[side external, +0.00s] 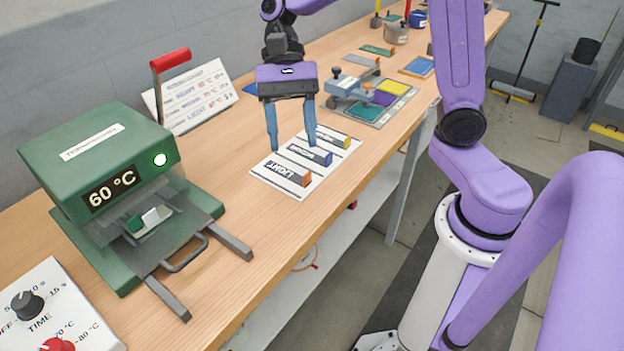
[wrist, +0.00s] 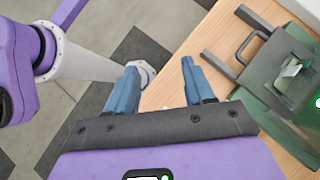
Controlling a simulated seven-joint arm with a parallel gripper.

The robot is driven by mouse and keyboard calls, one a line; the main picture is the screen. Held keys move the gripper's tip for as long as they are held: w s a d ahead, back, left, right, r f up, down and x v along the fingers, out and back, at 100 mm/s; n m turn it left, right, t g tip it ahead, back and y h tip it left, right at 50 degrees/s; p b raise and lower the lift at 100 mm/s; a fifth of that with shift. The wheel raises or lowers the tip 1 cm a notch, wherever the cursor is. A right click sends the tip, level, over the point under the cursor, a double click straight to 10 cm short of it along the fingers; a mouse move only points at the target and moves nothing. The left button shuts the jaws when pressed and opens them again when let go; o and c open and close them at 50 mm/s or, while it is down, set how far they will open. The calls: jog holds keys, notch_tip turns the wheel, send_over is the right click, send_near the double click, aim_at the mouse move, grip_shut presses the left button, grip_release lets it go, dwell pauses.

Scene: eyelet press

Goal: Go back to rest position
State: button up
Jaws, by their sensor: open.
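My gripper (side external: 292,142) is open and empty, its two blue fingers pointing down above the white card with colored blocks (side external: 305,165) in the side external view. In the wrist view my gripper (wrist: 158,75) shows its blue fingers apart, with nothing between them but the bench edge and the floor. The green press (side external: 105,165) stands on the bench to the left of my gripper, its display reading 60 °C. Its front handle and rails stick out toward the bench edge. The press also shows in the wrist view (wrist: 290,110), at the right.
A control panel (side external: 55,310) with TIME and temperature knobs lies at the front left. A written sign (side external: 195,97) leans behind the press. A tray with colored pads (side external: 375,108) and a small clamp-like device lie beyond my gripper. Bare bench (side external: 235,200) lies between press and card.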

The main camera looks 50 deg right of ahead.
jog(key=s+d+f+n+t+h, duration=0.2)
jog(key=s+d+n+t, duration=0.1)
jog(key=s+n, duration=0.4)
jog(key=s+d+f+n+t+h, duration=0.3)
jog(key=s+d+n, duration=0.2)
jog(key=n, duration=0.9)
jog(key=s, duration=0.3)
jog(key=shift+d+f, duration=0.2)
jog(key=shift+d, duration=0.15)
jog(key=shift+s, duration=0.1)
jog(key=shift+c, duration=0.4)
